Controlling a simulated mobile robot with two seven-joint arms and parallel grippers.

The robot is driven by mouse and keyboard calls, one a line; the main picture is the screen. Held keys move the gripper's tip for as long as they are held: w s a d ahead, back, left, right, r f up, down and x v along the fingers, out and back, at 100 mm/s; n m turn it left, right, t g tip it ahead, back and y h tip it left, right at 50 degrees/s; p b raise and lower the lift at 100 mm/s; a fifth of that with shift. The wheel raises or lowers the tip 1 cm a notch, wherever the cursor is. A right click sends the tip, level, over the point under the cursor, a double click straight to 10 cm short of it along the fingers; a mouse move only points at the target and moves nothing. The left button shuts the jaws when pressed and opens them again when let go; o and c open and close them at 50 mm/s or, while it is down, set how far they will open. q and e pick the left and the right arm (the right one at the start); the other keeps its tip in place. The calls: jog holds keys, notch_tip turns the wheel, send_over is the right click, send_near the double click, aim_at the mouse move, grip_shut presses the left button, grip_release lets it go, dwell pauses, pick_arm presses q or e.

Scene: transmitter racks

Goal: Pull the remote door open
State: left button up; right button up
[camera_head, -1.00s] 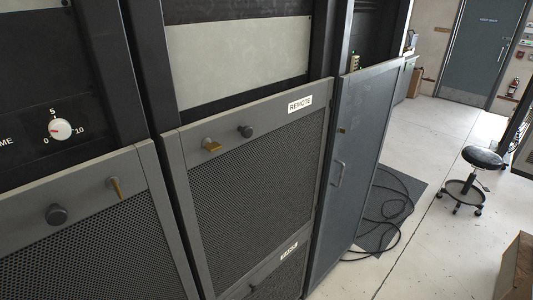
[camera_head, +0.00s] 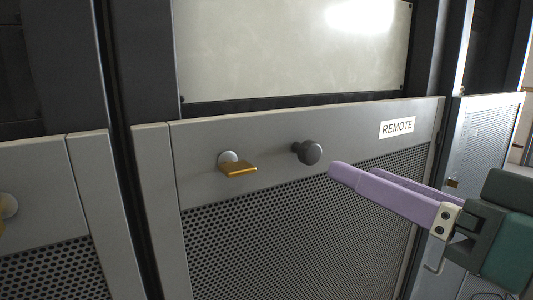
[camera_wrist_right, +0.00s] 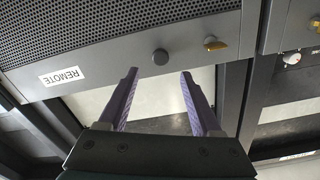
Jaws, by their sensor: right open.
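The remote door (camera_head: 280,122) is a grey framed panel with black perforated mesh and a white REMOTE label (camera_head: 397,127). It looks closed in its rack. It carries a round dark knob (camera_head: 307,152) and, left of that, a brass latch handle (camera_head: 238,168). My right gripper (camera_head: 348,171) has long purple fingers, open and empty, just right of the knob in the head view. In the right wrist view the knob (camera_wrist_right: 160,57) shows between and beyond the open fingertips (camera_wrist_right: 159,74), with the latch (camera_wrist_right: 214,43) to the right. No contact shows. My left gripper is out of view.
A pale blank panel (camera_head: 290,45) sits above the door. Another mesh rack door (camera_head: 45,215) stands at the left. At the right, a grey mesh door (camera_head: 490,130) stands beyond my right arm. The latch side of the door front is clear.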

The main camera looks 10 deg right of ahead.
aim_at(315, 156)
jog(key=p+x, duration=0.1)
jog(key=x, duration=0.5)
jog(key=shift+r+p, duration=0.1)
jog(key=shift+p, duration=0.25)
jog(key=shift+w+a, duration=0.2)
jog(key=shift+w, duration=0.35)
grip_shut()
dwell(0.5)
